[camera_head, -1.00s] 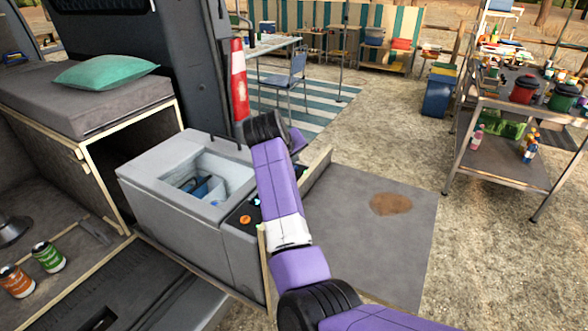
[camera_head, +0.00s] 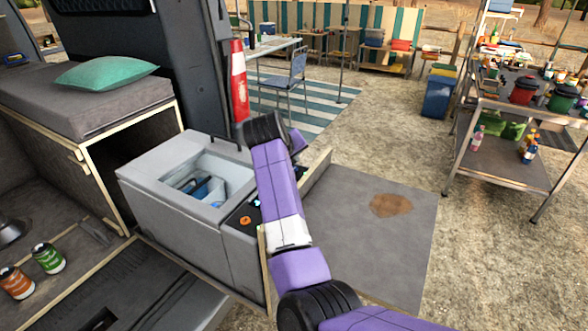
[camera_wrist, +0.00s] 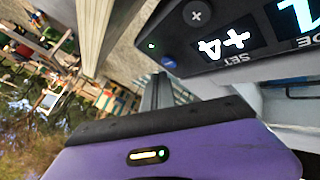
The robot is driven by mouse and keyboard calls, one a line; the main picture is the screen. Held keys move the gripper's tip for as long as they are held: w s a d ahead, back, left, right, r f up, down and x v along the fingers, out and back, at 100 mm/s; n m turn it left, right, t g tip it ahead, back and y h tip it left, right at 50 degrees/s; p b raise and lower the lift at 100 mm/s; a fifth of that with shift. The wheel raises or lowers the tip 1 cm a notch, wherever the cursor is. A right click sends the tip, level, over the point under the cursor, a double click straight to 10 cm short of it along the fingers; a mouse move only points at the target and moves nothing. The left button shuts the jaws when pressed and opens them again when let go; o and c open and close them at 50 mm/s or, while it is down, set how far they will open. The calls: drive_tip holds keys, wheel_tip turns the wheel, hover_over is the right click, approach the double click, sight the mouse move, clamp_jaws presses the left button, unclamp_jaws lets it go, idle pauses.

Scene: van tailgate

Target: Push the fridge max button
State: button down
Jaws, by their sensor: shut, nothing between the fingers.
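The fridge (camera_head: 168,214) is a grey box with an open top well that has blue items inside. It stands at the van's edge in the head view. Its dark control panel (camera_head: 241,222) has an orange round knob and is partly hidden by my arm. In the wrist view the panel (camera_wrist: 215,55) appears upside down, with a lit "+4" display, a "SET" label, a plus button, a blue button and a green light. I cannot make out a button marked max. My gripper (camera_wrist: 163,92) is shut and empty, close by the panel; contact cannot be told.
A wooden board edge (camera_wrist: 95,35) runs beside the panel. A grey board with a brown stain (camera_head: 355,230) lies right of the fridge. A cushioned bench (camera_head: 80,105) and two cans are at left. A metal shelf trolley (camera_head: 500,165) stands at right.

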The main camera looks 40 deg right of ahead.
drive_tip(key=shift+f, duration=0.1)
idle(0.7)
drive_tip(key=shift+f, duration=0.3)
drive_tip(key=shift+f, duration=0.45)
idle(0.9)
drive_tip(key=shift+r+p, duration=0.15)
drive_tip(key=shift+p, duration=0.15)
drive_tip(key=shift+r+p, duration=0.7)
drive_tip(key=shift+p, duration=0.1)
wheel_tip(320, 180, up, 5)
drive_tip(key=p, duration=0.4)
drive_tip(key=shift+p, duration=0.3)
